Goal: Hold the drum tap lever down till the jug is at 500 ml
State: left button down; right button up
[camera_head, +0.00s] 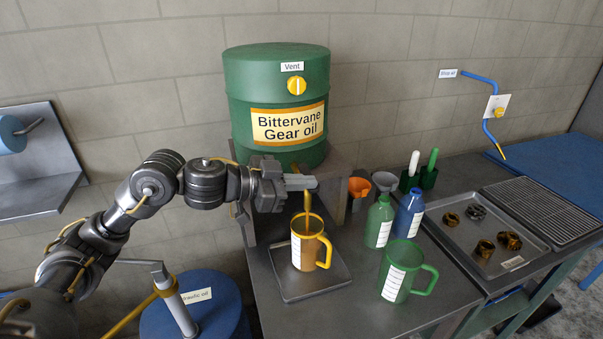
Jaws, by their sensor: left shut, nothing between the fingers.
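The green drum (240,100) labelled "Bittervane Gear oil" stands on a raised stand at the wall. My left gripper (308,183) is shut at the foot of the drum, at the tap. It hides the lever and most of the tap, so I cannot tell how far down the lever is. A stream of amber oil (307,202) falls just below the fingertips into the yellow jug (321,242). The jug stands upright with a white scale strip on its side. The oil level and scale marks are too small to read. My right gripper is not in view.
The jug stands on a dark drip tray (335,284). To its right are a green jug (405,272), a green bottle (378,222) and a blue bottle (408,214). Behind are an orange funnel (359,187) and a grey funnel (385,181).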

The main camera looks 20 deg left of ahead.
pick_arm(q)
jog(key=s+a+r+p, duration=0.1)
jog(key=s+a+r, duration=0.5)
jog(key=s, duration=0.1)
jog(key=shift+s+a, duration=0.15)
jog(key=shift+a, duration=0.1)
jog(key=shift+a, duration=0.1)
dwell(0.6)
